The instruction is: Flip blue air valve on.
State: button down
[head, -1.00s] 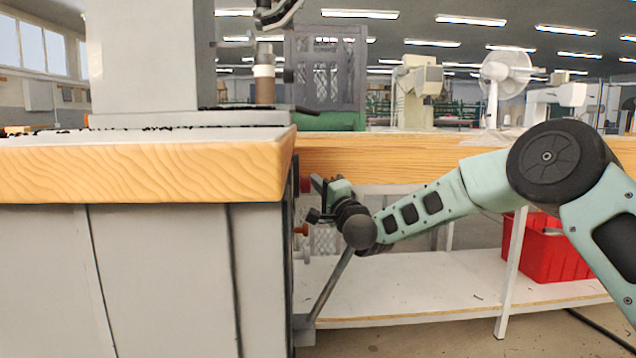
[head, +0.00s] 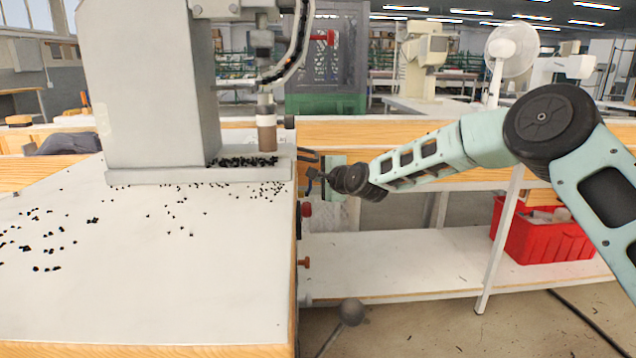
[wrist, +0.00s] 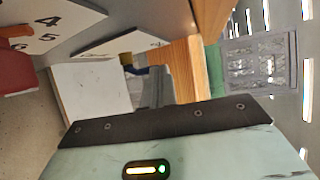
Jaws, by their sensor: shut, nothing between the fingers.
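The blue air valve shows in the wrist view as a small blue piece (wrist: 141,70) beside a brass-coloured fitting (wrist: 125,60), just past my fingertips. It is partly hidden by the fingers, and I cannot tell whether they touch it. My gripper (wrist: 155,82) is shut and empty. In the head view my gripper (head: 314,180) is beside the right side of the press table (head: 150,260), near its far end. I cannot make out the blue valve in the head view.
A red knob (head: 305,209) and an orange knob (head: 304,263) stick out from the table's right side. A ball-ended lever (head: 351,312) stands nearer. A white shelf (head: 400,265) with a red crate (head: 545,240) lies to the right. Numbered panels (wrist: 45,30) show in the wrist view.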

jog(key=w+p, duration=0.1)
jog(key=w+r+g+p, duration=0.1)
jog(key=shift+m+g+p, duration=0.3)
jog(key=shift+p, duration=0.05)
jog(key=shift+r+p, duration=0.55)
jog(key=shift+r, duration=0.25)
